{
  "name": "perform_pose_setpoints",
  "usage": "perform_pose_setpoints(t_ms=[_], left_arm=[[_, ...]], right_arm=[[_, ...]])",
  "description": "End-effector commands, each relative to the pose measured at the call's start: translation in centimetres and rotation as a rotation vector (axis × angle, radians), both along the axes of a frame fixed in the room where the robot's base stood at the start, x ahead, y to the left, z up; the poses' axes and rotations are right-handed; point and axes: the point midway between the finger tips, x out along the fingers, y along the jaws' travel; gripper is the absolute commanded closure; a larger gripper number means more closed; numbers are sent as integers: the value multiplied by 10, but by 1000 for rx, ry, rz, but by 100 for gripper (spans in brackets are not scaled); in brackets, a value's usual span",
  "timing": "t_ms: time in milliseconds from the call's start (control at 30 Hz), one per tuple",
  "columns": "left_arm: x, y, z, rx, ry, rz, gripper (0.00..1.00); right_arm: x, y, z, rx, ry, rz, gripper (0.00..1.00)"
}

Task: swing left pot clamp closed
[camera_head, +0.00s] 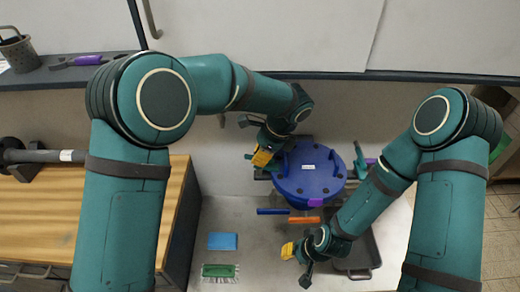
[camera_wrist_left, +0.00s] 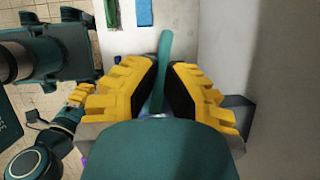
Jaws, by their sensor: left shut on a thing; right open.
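The blue pot (camera_head: 308,180) with its round lid stands on the pale counter at the centre of the head view. My left gripper (camera_head: 262,157) is at the pot's left edge. In the left wrist view its yellow fingers (camera_wrist_left: 164,88) are shut on a teal bar, the left pot clamp (camera_wrist_left: 164,50), which sticks out beyond the fingertips. In the head view the gripper mostly hides this clamp. The right pot clamp (camera_head: 360,160), also teal, stands up at the pot's right side. My right gripper (camera_head: 288,250) is open and empty, low in front of the pot.
A blue bar (camera_head: 272,211) and an orange bar (camera_head: 293,220) lie before the pot. A blue sponge (camera_head: 222,241) and green brush (camera_head: 219,270) lie front left. A dark tray (camera_head: 357,273) is at right. A shelf edge (camera_head: 400,76) runs behind.

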Motion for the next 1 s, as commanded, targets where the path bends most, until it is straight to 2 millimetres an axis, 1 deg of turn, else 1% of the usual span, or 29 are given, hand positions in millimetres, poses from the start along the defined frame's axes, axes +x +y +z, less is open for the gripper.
perform_pose_setpoints(t_ms=[33,100,400,933,1000], left_arm=[[-1,0,0,2,5,31,100],[-1,0,0,1,5,72,100],[-1,0,-2,1,5,181,100],[-1,0,-3,1,5,201,100],[-1,0,-3,1,5,201,72]], right_arm=[[0,0,5,1,0,0,66],[0,0,9,2,1,1,66],[-1,-1,17,4,0,1,66],[-1,-1,18,4,1,1,66],[-1,-1,18,4,1,1,66]])
